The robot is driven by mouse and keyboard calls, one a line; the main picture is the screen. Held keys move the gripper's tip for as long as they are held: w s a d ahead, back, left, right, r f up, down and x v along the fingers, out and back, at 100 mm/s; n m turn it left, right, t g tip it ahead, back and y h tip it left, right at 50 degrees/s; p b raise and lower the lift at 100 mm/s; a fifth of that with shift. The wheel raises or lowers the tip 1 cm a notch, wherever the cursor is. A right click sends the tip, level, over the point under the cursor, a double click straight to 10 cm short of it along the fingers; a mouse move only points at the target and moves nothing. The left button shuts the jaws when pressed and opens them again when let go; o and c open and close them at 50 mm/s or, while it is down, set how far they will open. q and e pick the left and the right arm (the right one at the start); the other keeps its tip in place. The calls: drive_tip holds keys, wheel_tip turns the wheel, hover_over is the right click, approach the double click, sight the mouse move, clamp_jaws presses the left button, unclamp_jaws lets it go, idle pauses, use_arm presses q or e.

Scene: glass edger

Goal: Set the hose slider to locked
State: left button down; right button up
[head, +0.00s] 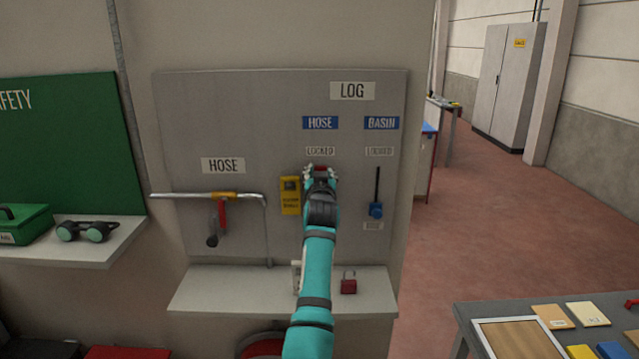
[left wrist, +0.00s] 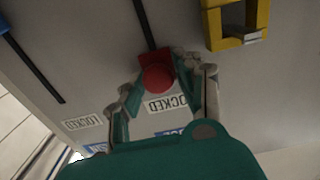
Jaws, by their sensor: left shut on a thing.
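The hose slider's red knob (left wrist: 157,75) sits between the fingertips of my left gripper (left wrist: 160,82), which is shut on it. The wrist view is turned upside down. There the dark slot (left wrist: 144,22) runs away from the knob, and the knob is at the slot end beside the LOCKED label (left wrist: 166,103). In the head view a bit of the red knob (head: 321,167) shows just below the LOCKED label (head: 320,151), with my left gripper (head: 321,173) in front. My arm hides the slot below there. My right gripper is in neither view.
The blue basin slider knob (head: 376,210) stands low on its slot to the right. A yellow holder (head: 290,196) is close on the left. A shelf (head: 250,290) below bears a red padlock (head: 348,283). A pipe with a red-handled valve (head: 222,212) is further left.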

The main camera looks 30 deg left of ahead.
use_arm(q)
drive_tip(key=shift+r, duration=0.25)
drive_tip(key=c, duration=1.2)
unclamp_jaws()
drive_tip(key=shift+o, duration=0.9)
drive_tip(key=shift+w+a+f, duration=0.1)
drive_tip(key=shift+w, duration=0.05)
drive_tip(key=shift+f, duration=0.15)
drive_tip(key=shift+s+d, duration=0.2)
drive_tip(key=shift+s, duration=0.15)
drive_tip(key=v, duration=0.6)
drive_tip(key=shift+s+d, duration=0.25)
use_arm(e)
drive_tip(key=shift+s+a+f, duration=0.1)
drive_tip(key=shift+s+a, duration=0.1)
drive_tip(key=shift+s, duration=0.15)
